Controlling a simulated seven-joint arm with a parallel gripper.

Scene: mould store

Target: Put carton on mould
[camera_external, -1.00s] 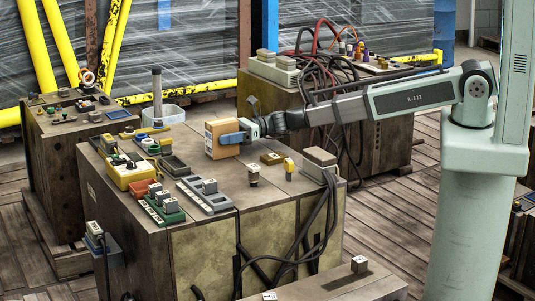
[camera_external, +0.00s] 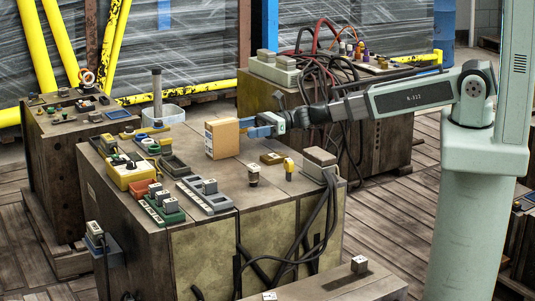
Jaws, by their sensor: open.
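The carton (camera_external: 222,139) is an orange-brown box with a pale printed side. It stands upright on top of the large brown mould block (camera_external: 205,222), near its back edge. My gripper (camera_external: 246,127) has blue fingers. It is just right of the carton, at about its upper half, and open with nothing visible between the fingers. Whether a fingertip still touches the carton's right side cannot be told.
A yellow box (camera_external: 130,175), a grey tray (camera_external: 207,197) and a green tray (camera_external: 163,212) lie left and in front of the carton. A small dark cup (camera_external: 253,173) and a grey connector (camera_external: 320,158) stand to the right. Dark cables hang off the front.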

